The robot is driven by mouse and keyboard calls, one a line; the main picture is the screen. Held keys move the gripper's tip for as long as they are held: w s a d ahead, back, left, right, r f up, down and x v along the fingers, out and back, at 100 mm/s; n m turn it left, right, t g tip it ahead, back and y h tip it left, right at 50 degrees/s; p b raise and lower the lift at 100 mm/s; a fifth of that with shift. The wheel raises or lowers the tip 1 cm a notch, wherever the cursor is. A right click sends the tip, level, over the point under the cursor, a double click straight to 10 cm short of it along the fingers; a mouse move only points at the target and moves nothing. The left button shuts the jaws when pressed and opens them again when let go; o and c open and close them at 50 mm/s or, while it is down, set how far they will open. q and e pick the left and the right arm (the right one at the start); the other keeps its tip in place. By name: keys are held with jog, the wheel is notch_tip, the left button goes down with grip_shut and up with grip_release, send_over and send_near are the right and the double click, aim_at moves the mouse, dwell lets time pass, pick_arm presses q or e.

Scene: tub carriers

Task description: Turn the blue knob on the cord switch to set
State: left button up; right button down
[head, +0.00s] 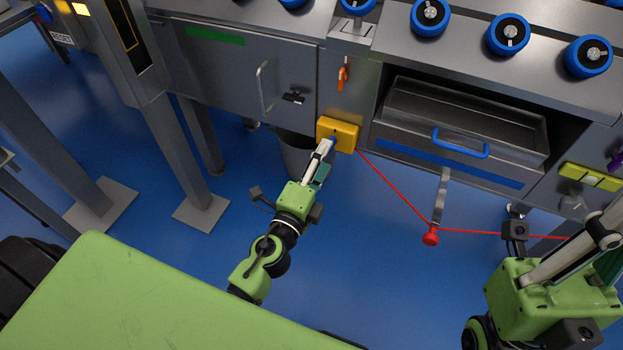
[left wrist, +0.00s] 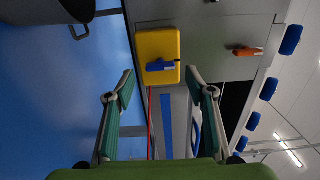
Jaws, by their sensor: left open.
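The cord switch is a yellow box (head: 345,130) on the grey machine front in the head view. It also shows ahead of the fingers in the left wrist view (left wrist: 158,42). Its blue knob (left wrist: 160,66) is a bar lying almost level in that wrist picture. In the head view only a bit of blue shows beside my fingers. My left gripper (head: 325,147) reaches up to the box. In the wrist view the left gripper (left wrist: 160,76) is open and empty, with the knob between the fingertip lines and seemingly beyond them. My right gripper (head: 603,228) is at the right edge, its fingertips partly cut off.
A red cord (head: 395,190) runs from the switch to a red ball (head: 431,236), then right. An orange handle (head: 343,74) is above the switch. An open drawer (head: 520,148) with a blue handle is to the right. A grey bin (head: 292,158) stands below left.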

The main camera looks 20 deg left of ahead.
pick_arm(q)
jog(key=s, duration=0.8)
jog(key=shift+a, duration=0.1)
dwell(0.3)
